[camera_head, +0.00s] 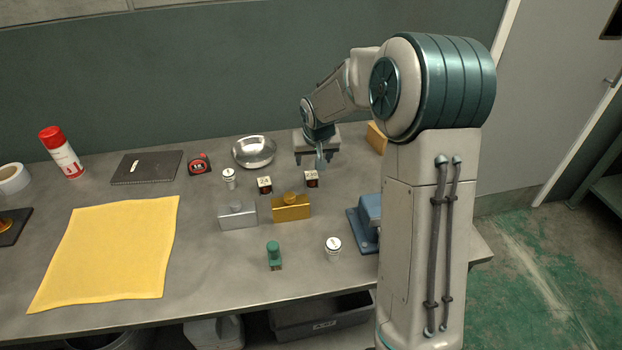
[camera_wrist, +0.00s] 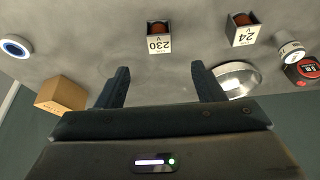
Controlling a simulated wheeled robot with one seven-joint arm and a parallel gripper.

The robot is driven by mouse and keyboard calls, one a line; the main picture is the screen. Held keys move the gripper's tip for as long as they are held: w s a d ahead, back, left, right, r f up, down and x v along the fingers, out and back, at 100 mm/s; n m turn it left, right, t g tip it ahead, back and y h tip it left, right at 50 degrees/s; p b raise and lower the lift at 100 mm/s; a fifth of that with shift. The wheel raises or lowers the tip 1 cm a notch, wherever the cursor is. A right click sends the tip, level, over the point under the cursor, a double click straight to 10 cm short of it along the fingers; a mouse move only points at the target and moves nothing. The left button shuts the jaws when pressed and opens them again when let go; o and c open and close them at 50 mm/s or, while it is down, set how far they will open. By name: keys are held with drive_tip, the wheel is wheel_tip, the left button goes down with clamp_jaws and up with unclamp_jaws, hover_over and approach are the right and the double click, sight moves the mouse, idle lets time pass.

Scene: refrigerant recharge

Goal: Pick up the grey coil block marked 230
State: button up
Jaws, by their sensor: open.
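The coil block marked 230 (camera_wrist: 159,44) stands on the table in the wrist view, with a pale labelled face and a reddish-brown round top. In the head view it is the small dark and pale block (camera_head: 311,179) just in front of my gripper (camera_head: 319,160); its mark is too small to read there. A similar block marked 24 (camera_wrist: 242,36) stands beside it, also seen in the head view (camera_head: 264,185). My gripper (camera_wrist: 160,70) is open and empty, and the 230 block lies beyond the gap between its fingers, apart from them.
A metal bowl (camera_head: 254,151), a white cylinder (camera_head: 229,178) and a tape measure (camera_head: 199,164) stand left of my gripper. Silver (camera_head: 238,216) and gold (camera_head: 291,208) blocks stand nearer the front. A cardboard box (camera_wrist: 61,94) and a blue device (camera_head: 367,222) are at the right.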

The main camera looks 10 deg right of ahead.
sight(311, 175)
drive_tip(key=p+x, duration=0.2)
drive_tip(key=x, duration=1)
drive_tip(key=shift+s, duration=0.1)
drive_tip(key=c, duration=1.1)
